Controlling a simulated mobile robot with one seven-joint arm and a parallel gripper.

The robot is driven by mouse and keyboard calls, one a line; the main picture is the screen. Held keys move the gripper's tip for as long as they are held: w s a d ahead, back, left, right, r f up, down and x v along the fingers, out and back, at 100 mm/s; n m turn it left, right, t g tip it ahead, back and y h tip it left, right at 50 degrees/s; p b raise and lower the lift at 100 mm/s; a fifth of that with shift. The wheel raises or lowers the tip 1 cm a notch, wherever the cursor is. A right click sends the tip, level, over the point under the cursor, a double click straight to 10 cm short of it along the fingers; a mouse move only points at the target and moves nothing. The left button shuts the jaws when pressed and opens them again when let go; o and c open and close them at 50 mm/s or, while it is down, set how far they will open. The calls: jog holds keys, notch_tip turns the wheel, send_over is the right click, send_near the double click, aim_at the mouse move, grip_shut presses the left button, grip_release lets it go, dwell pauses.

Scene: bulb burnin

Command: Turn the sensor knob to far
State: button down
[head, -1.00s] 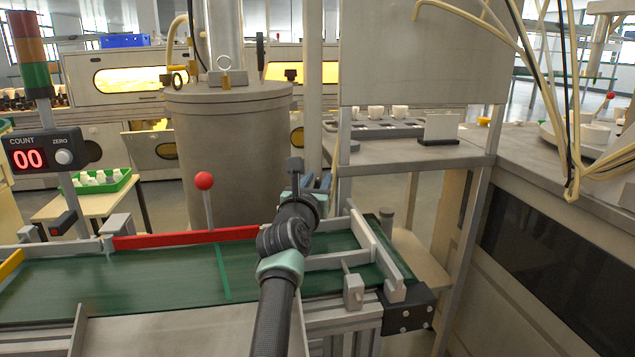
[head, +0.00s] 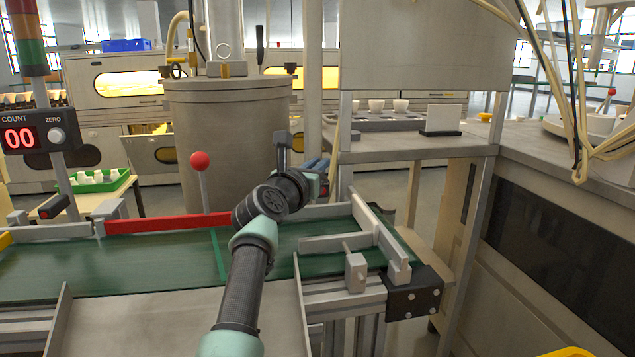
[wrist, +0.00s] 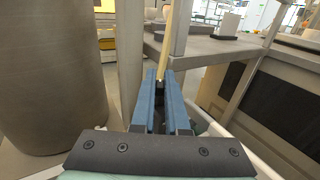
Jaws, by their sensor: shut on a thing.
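My gripper (head: 318,168) is beyond the far side of the green conveyor, right of the big grey drum, partly hidden by my wrist. In the wrist view its blue fingers (wrist: 161,84) point away and are close together, shut on a small dark piece (wrist: 160,88), mostly hidden between them. I cannot tell whether this piece is the sensor knob. A tan rod (wrist: 165,42) rises behind the fingertips; I cannot tell if it touches them. A small dark sensor-like unit with a red face (head: 52,207) stands at the conveyor's left, apart from my gripper.
The green conveyor (head: 150,260) has a red rail (head: 165,224) and a red-ball lever (head: 200,161) behind it. The grey drum (head: 225,130) stands close left of my gripper. A grey shelf frame (head: 430,150) stands at the right. The counter display (head: 20,138) reads 00.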

jog(key=shift+f+m+g+h+b, duration=0.1)
jog(key=shift+m+g+h+b, duration=0.4)
jog(key=shift+m+h+b, duration=0.35)
jog(key=c, duration=0.9)
grip_release()
jog(key=p+v, duration=0.2)
jog(key=v, duration=0.1)
jog(key=shift+w+a, duration=0.1)
jog(key=p+v, duration=0.4)
jog(key=v, duration=0.4)
jog(key=shift+s+a+p, duration=0.15)
jog(key=shift+s+p, duration=0.1)
jog(key=shift+p, duration=0.15)
jog(key=shift+v, duration=0.75)
